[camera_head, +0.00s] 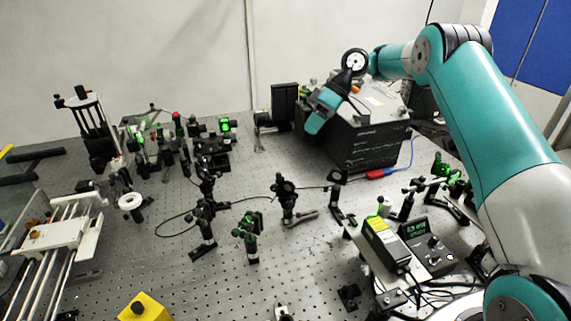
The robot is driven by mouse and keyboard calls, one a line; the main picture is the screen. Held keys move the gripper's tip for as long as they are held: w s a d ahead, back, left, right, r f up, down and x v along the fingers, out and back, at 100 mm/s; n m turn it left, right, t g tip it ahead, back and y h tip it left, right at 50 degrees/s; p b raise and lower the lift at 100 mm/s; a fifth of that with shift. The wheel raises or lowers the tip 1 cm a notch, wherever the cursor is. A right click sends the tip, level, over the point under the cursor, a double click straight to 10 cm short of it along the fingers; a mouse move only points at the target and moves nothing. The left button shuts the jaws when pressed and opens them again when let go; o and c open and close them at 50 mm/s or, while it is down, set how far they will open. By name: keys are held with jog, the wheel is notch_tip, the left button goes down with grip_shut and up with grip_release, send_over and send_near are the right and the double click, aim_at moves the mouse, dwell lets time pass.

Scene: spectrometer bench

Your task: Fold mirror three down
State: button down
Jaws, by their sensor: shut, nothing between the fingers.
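Several black optic mounts on posts stand on the perforated bench (120,255). One mount (285,195) stands upright near the middle, with another mount (204,215) to its left and a green-lit mount (248,230) between and in front of them. A further mount (337,190) stands to the right. No readable label shows which is mirror three. My gripper (312,127) is at the end of the teal arm, in front of the large black box and above and behind these mounts. It is shut and empty, and touches none of the mounts. Its fingertips are too small to make out clearly.
The large black box (365,145) stands at the back right. A dense group of optics (175,140) fills the back left. A yellow-topped device (385,245) and a controller (428,248) sit at front right. A white rail stage (55,235) is at left. A cable (165,223) loops across the bench.

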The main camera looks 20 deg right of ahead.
send_near(286, 190)
jog(key=w+a+f, duration=0.1)
jog(key=w+a, duration=0.2)
jog(key=w, duration=0.1)
jog(key=shift+s+a+f+p, duration=0.2)
jog(key=shift+s+a+p, duration=0.7)
jog(key=shift+s+a, duration=0.4)
